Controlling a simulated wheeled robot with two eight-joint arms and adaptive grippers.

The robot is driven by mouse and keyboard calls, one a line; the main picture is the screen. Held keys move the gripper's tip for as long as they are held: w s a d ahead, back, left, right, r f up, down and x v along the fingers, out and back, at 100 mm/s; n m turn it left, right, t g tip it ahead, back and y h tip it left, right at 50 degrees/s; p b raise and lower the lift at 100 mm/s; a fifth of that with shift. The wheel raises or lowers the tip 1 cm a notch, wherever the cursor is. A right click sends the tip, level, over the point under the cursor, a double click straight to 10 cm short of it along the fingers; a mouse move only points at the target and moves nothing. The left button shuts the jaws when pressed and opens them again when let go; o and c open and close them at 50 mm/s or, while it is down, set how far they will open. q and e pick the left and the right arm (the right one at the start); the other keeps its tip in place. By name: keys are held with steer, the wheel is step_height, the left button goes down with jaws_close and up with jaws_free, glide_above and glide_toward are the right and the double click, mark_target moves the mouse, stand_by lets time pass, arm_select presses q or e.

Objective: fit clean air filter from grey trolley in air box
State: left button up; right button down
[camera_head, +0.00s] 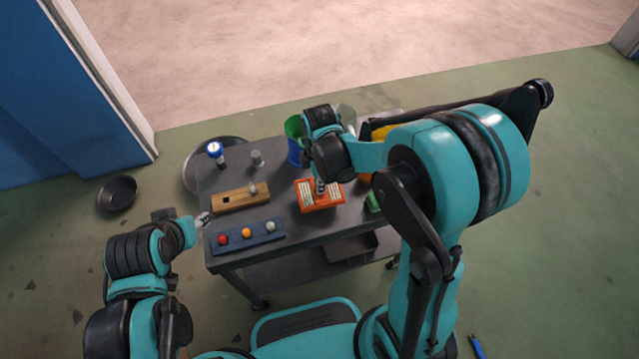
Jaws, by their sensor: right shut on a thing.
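The clean air filter (308,197), an orange frame with pale pleats, is at the middle of the grey trolley (225,180). My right gripper (320,186) points down onto it and is shut on it. I cannot tell whether the filter still touches the trolley top. My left gripper (203,219) is at the trolley's left edge, apart from the filter, and too small to read its fingers. I see no air box that I can make out; my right arm hides part of the trolley's right side.
A wooden block (232,199) and a blue strip with red, orange and pale knobs (262,238) lie on the trolley's left. A blue-topped item (214,149), a grey cylinder (257,158) and a green-and-blue container (294,135) stand behind. A black bowl (117,192) is on the floor.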

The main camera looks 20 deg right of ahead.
steer(key=shift+r+p, duration=1.15)
steer(key=shift+r, duration=0.55)
